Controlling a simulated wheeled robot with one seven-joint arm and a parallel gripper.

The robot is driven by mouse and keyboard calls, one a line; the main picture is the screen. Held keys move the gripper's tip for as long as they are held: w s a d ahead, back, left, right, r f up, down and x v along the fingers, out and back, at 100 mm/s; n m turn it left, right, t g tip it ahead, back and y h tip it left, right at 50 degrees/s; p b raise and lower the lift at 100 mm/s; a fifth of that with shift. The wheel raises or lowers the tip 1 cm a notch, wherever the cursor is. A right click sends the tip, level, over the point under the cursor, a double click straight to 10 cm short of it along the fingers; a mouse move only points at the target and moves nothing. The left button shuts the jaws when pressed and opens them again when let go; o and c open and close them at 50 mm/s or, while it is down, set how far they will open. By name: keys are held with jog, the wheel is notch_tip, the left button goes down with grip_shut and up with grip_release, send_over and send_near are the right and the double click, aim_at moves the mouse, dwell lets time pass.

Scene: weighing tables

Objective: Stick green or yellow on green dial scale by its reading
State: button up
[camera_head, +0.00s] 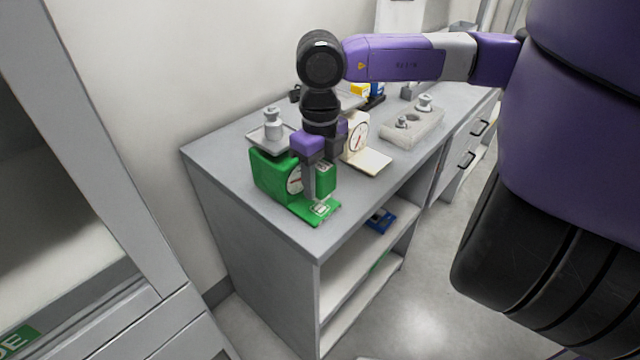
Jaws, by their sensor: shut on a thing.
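The green dial scale (268,178) stands on the near table, with a metal weight (273,124) on its top pan (262,141). Its white dial (295,180) is partly hidden by my gripper, and I cannot read it. A flat green base plate (328,214) extends in front of the scale, with a small pale patch (320,208) on it. My gripper (317,190) points down over this plate, just in front of the dial. It is shut on a small green block (326,179). I cannot tell whether the block touches the plate.
A cream dial scale (357,137) stands close behind my gripper. A pale block (412,128) with metal weights is further right. A yellow item (360,89) lies at the back. A blue item (380,221) is on the shelf below. The table's front left corner is clear.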

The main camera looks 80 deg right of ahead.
aim_at(320, 164)
jog(key=shift+r+p, duration=0.45)
jog(key=shift+r, duration=1.25)
